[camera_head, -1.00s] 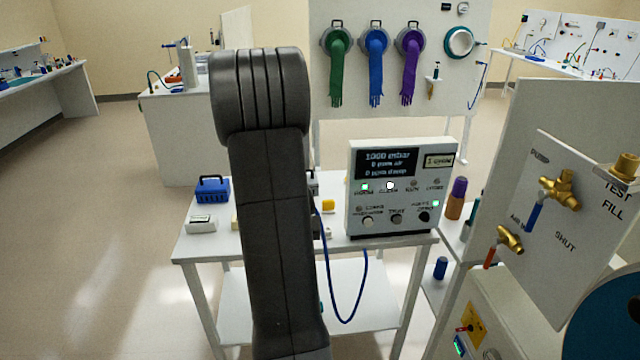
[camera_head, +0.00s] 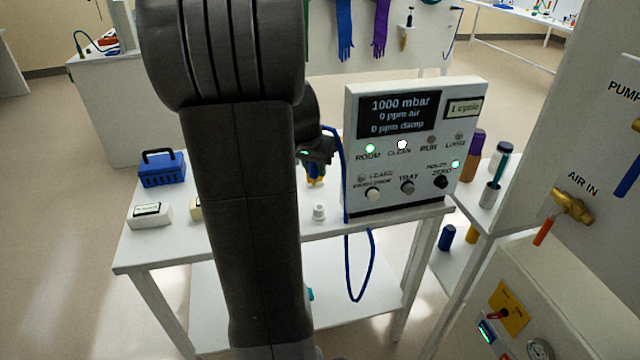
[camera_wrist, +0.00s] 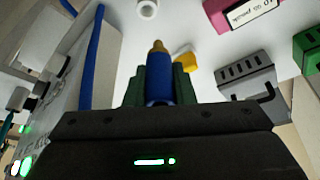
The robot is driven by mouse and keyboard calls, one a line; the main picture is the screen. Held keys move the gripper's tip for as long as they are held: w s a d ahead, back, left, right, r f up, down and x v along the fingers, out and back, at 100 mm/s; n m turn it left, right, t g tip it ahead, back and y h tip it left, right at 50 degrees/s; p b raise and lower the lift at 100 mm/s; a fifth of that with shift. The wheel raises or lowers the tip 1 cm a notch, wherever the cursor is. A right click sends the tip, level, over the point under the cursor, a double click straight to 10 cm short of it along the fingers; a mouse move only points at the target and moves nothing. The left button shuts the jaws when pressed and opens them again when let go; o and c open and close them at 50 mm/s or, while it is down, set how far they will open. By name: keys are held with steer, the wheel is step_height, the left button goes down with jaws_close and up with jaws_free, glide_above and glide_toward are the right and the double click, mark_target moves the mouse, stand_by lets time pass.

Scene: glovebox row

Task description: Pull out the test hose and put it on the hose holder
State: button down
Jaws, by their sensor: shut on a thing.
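My gripper (camera_wrist: 158,88) is shut on the blue end of the test hose (camera_wrist: 159,87), whose brass-coloured tip points away from the wrist. In the head view, my gripper (camera_head: 316,166) is partly hidden behind my arm, just left of the display instrument (camera_head: 415,150) and above the table. The blue hose (camera_head: 358,285) arches up beside the gripper, drops along the instrument and hangs in a loop below the table's front edge. I cannot tell for certain which thing is the hose holder.
A small white round fitting (camera_head: 319,213) stands on the table (camera_head: 270,245) below the gripper. A valve panel (camera_head: 590,170) stands close on the right.

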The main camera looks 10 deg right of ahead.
steer(key=shift+s+d+r+m, duration=0.15)
steer(key=shift+s+d+m, duration=0.2)
steer(key=shift+d, duration=0.25)
steer(key=shift+s+b, duration=0.1)
steer(key=shift+b, duration=0.25)
steer(key=shift+f+b, duration=2.35)
steer(key=shift+f, duration=0.65)
steer(key=shift+a+f+b, duration=0.1)
steer(key=shift+f+b, duration=1.5)
steer(key=c, duration=1.1)
jaws_free()
steer(key=shift+c, duration=0.2)
steer(key=p+v, duration=0.2)
steer(key=v, duration=1.1)
steer(key=shift+a+r, duration=0.2)
steer(key=shift+r, duration=0.15)
